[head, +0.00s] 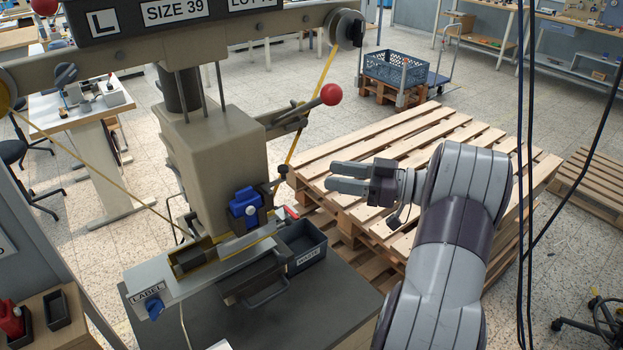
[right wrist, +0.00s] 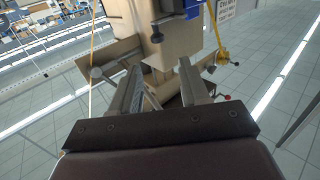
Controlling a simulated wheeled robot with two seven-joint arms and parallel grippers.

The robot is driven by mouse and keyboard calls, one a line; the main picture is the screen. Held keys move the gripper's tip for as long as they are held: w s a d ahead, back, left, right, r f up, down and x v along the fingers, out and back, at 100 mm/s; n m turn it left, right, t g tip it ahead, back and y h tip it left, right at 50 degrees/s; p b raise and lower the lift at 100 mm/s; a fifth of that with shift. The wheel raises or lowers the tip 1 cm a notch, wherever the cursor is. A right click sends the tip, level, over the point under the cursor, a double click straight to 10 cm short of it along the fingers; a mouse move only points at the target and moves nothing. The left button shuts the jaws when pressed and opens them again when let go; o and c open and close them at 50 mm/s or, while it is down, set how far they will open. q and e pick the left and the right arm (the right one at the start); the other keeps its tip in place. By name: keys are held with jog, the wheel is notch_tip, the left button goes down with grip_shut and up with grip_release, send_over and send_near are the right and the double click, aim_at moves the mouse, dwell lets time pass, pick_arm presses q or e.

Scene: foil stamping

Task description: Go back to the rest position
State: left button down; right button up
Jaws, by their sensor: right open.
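My right gripper (head: 334,177) is held in the air to the right of the foil stamping machine (head: 222,155), with the pallet stack behind it in the head view. Its two fingers are apart with nothing between them. In the right wrist view the open fingers of the right gripper (right wrist: 158,85) point toward the machine (right wrist: 150,40), with a clear gap between them. My left gripper is in neither view.
The machine stands on a dark-topped table (head: 325,300) with a bin marked WASTE (head: 303,262) and a lever with a red ball (head: 331,94). Stacked wooden pallets (head: 470,132) lie behind my right arm. Dark cables (head: 527,180) hang at the right.

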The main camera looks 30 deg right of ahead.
jog(key=shift+s+d, duration=0.35)
jog(key=shift+s, duration=0.05)
